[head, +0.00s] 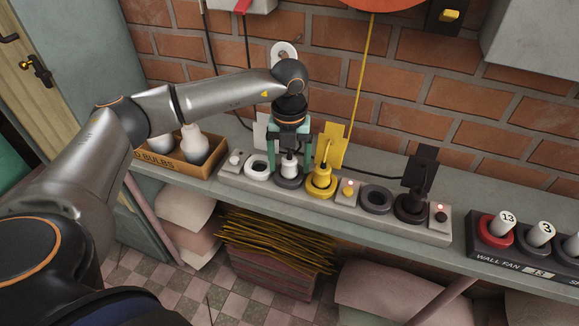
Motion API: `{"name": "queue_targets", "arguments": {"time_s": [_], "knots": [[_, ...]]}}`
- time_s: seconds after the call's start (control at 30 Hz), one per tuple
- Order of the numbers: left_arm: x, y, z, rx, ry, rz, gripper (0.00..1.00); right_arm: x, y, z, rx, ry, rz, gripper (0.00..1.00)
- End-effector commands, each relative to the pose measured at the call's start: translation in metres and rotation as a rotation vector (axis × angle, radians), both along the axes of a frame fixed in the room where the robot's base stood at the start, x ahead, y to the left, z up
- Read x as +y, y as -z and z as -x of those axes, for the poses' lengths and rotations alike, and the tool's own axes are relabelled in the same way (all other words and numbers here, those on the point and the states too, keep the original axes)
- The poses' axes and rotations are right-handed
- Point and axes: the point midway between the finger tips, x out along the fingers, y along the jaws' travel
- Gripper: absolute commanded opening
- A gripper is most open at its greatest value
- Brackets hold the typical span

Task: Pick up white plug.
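The white plug (289,168) stands upright in a dark ring socket (288,183) on the grey strip (329,208). My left gripper (289,155) points down from above, with its two greenish fingers on either side of the plug's upper part. The fingers look spread wider than the plug, with gaps beside it; any contact behind is hard to see. A white tag (261,131) stands just left of the gripper. My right gripper is not in view.
A yellow plug (321,178) with a yellow tag stands close on the right. A black plug (411,206) stands farther right. A white ring (257,167) and a dark ring (376,199) are empty. A bulb box (190,166) is at left. A brick wall rises behind.

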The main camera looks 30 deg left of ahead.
Motion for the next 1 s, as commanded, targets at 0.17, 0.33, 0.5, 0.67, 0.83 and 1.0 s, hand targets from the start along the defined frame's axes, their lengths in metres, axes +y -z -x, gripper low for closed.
{"name": "queue_targets", "arguments": {"time_s": [0.17,0.33,0.5,0.67,0.83,1.0], "knots": [[-0.0003,-0.0003,-0.0001,0.0,0.0,0.0,0.62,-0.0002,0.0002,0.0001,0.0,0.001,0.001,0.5],[-0.0004,-0.0004,-0.0001,0.0,0.0,0.0,0.43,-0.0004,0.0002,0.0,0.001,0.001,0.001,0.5],[-0.0004,-0.0005,-0.0001,0.0,0.0,0.0,0.24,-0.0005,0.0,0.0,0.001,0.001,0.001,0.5],[-0.0004,-0.0005,-0.0001,0.0,0.0,0.0,0.06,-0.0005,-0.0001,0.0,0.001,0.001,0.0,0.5],[-0.0004,-0.0008,-0.0002,0.0,0.0,0.001,0.0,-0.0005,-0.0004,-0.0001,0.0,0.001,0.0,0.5],[-0.0004,-0.0008,-0.0002,0.0,0.0,0.001,0.0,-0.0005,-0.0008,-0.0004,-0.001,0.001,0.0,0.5]]}}
